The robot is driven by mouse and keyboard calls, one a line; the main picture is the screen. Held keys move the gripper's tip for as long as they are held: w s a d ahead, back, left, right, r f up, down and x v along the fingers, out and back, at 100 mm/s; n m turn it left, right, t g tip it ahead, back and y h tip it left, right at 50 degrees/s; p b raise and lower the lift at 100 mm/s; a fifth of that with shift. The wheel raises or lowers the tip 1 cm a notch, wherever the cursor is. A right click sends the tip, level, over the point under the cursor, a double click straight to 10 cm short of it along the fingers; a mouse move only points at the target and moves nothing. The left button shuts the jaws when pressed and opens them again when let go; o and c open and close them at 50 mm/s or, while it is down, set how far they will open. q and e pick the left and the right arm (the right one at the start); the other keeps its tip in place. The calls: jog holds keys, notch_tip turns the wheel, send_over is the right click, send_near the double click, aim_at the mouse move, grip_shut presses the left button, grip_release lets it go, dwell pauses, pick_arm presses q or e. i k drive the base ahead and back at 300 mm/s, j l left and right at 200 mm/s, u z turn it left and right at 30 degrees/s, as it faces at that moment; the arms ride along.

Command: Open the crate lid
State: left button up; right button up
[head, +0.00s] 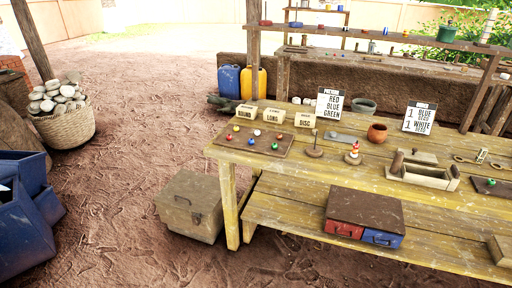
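A grey-brown crate (192,222) stands on the ground at the left end of the wooden table. Its lid (197,190) appears shut, lying flat over the body. A small dark latch or handle (195,218) shows on its front face, and another small dark fitting sits near the lid's edge. Neither of my grippers shows in the head view.
The wooden table (240,158) stands right beside the crate, its leg (229,205) close to the crate's right side. A box with red and blue drawers (365,210) sits on the lower shelf. Blue bins (25,215) stand far left. Bare ground lies between them and the crate.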

aim_at(190, 191)
jog(key=i+j+z, duration=0.2)
jog(key=i+j, duration=0.45)
jog(key=i+j+z, duration=0.15)
jog(key=i+j, duration=0.5)
jog(key=j, duration=0.2)
